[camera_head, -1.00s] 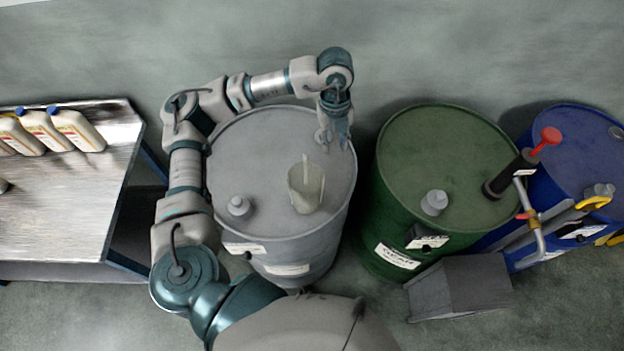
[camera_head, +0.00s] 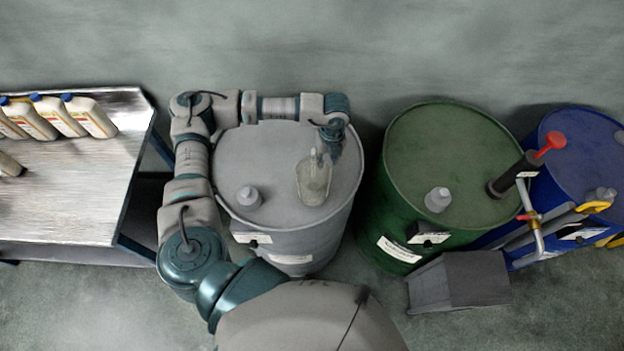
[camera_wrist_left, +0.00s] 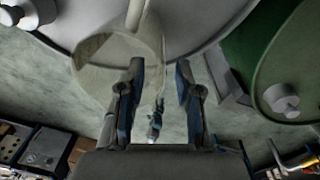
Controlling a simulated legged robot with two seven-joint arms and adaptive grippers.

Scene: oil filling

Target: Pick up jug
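The jug (camera_head: 313,182) is a translucent, pale beige vessel standing on top of the grey drum (camera_head: 275,170). My left gripper (camera_head: 327,152) is at the jug's far side in the head view, close to its rim and handle. In the left wrist view, the jug (camera_wrist_left: 108,62) is large at the upper left, and its handle rises near the left finger. The two fingers of my left gripper (camera_wrist_left: 158,85) are apart with a clear gap. The left finger overlaps the jug in the picture; contact cannot be told. My right gripper is not seen.
A grey cap (camera_head: 248,198) stands on the grey drum. A metal table (camera_head: 70,190) with several bottles (camera_head: 90,117) is at the left.

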